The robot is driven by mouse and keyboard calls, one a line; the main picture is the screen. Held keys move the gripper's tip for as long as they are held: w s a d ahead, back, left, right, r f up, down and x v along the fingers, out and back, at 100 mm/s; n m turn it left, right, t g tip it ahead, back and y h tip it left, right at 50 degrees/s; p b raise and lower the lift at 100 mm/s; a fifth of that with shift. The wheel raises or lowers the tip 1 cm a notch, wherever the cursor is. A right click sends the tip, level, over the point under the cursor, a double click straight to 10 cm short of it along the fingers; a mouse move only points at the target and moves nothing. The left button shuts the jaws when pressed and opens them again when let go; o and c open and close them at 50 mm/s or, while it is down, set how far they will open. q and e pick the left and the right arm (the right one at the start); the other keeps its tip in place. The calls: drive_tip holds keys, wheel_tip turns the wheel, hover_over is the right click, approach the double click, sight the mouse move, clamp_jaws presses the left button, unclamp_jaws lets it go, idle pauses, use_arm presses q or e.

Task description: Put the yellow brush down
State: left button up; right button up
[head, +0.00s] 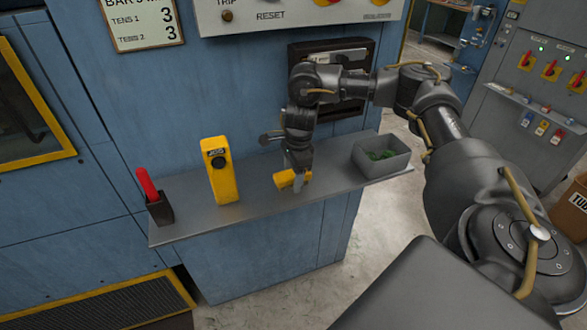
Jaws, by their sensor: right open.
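The yellow brush (284,180) is a small yellow block at the middle of the grey shelf and seems to rest on it. My right gripper (296,182) points down right at the brush, and its jaws are open. A dark finger covers part of the brush, so its bristles cannot be made out. I cannot tell whether the fingers still touch it. My left gripper is not in view.
The grey shelf (250,205) also carries an upright yellow device (222,178) with a black knob, a red-handled tool (147,184) in a dark holder (160,210), and a grey bin (372,165) with green material. A blue panel wall (130,110) stands behind.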

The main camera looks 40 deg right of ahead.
drive_tip(key=shift+r, duration=0.1)
drive_tip(key=r, duration=0.7)
drive_tip(key=d+r, duration=0.1)
drive_tip(key=r, duration=0.2)
drive_tip(key=shift+s+r, duration=0.15)
drive_tip(key=shift+s, duration=0.15)
